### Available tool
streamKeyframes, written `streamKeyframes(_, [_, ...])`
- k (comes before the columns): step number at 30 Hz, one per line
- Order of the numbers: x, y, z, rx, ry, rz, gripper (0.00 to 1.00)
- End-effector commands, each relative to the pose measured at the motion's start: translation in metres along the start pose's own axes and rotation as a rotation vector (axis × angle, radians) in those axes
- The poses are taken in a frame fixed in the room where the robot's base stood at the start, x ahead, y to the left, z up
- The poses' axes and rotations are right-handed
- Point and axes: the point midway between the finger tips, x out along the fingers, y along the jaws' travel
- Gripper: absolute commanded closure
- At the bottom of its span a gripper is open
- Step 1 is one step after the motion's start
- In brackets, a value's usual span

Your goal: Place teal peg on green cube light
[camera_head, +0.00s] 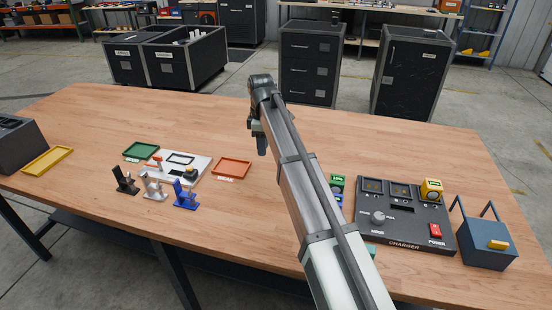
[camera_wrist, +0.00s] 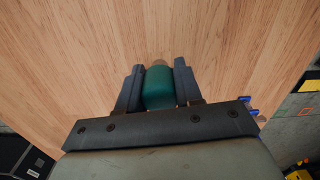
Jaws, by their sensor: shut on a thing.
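My gripper (camera_wrist: 158,85) is shut on a teal peg (camera_wrist: 158,90), a rounded teal body with a tan end, between its two dark fingers. In the head view my gripper (camera_head: 261,143) points down above the middle of the wooden table, and the peg cannot be made out there. A small green cube with a lit face (camera_head: 337,181) stands left of the charger, partly hidden by my arm. It looks like the green cube light, to the right of and nearer than my gripper.
The black charger (camera_head: 405,225) has a yellow block (camera_head: 431,190) at its back right corner. A blue-grey box (camera_head: 485,243) with raised handles stands right of it. A red-orange tray (camera_head: 232,167), green tray (camera_head: 141,151) and small stands (camera_head: 155,187) lie left. The table's back strip is clear.

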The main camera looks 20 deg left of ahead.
Motion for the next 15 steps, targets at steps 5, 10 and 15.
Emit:
streamKeyframes(5, [-0.011, 0.013, 0.029, 0.039, 0.0, 0.001, 0.97])
streamKeyframes(10, [-0.026, 0.031, 0.085, 0.113, 0.0, 0.001, 0.97])
streamKeyframes(15, [-0.044, 0.033, 0.151, 0.193, 0.0, 0.001, 0.97])
